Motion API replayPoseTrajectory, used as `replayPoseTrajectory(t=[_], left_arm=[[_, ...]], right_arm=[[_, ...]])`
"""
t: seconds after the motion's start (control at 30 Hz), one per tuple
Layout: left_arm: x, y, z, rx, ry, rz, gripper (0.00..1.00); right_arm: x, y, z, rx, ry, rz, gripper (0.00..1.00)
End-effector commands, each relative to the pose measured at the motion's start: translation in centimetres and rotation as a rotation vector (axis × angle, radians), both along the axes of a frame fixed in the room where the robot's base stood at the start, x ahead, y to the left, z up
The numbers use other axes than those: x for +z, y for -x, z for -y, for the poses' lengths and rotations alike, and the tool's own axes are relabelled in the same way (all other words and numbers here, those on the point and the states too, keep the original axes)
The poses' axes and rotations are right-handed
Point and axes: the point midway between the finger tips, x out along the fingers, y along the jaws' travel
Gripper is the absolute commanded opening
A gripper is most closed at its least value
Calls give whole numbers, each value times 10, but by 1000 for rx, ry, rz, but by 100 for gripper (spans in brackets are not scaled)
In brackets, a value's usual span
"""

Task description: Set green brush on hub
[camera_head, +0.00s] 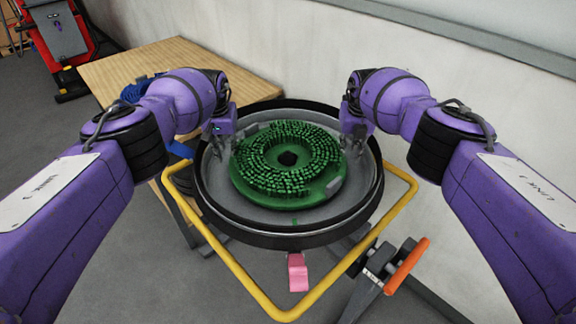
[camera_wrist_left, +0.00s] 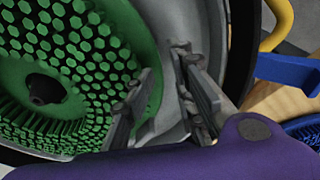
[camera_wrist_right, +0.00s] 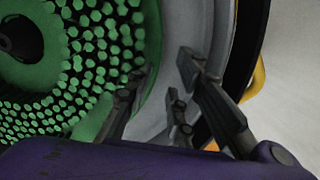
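The green brush (camera_head: 268,178) is a ring with bristles facing up, lying inside the round grey pan with a black rim (camera_head: 290,240). A dark hub (camera_wrist_left: 45,90) shows in its centre hole in the left wrist view. My left gripper (camera_head: 220,150) is at the brush's left edge, its fingers apart; in the left wrist view (camera_wrist_left: 165,85) one finger is over the green rim and the other over grey pan. My right gripper (camera_head: 354,146) is likewise open at the right edge, also in the right wrist view (camera_wrist_right: 165,85). Whether the fingers touch the brush cannot be told.
A yellow tube frame (camera_head: 228,272) surrounds the pan's front and sides. A pink pedal (camera_head: 298,273) and an orange-handled lever (camera_head: 407,266) are in front. A wooden table (camera_head: 175,55) with a blue brush (camera_head: 133,91) stands behind left. A wall is close on the right.

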Motion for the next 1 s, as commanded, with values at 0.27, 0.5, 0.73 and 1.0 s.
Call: replayPoseTrajectory(t=[0.27, 0.5, 0.73, 1.0], left_arm=[[-1, 0, 0, 0, 0, -2, 25], [0, 0, 0, 0, 0, -1, 25], [15, 0, -1, -1, 1, 2, 25], [50, 6, -1, -1, 0, 3, 25]], right_arm=[[-2, 1, -2, 2, -2, -3, 25], [-2, 1, -2, 1, -1, -3, 25], [-2, 1, -1, 1, -1, -2, 25], [-1, 1, -1, 1, -1, -2, 25]])
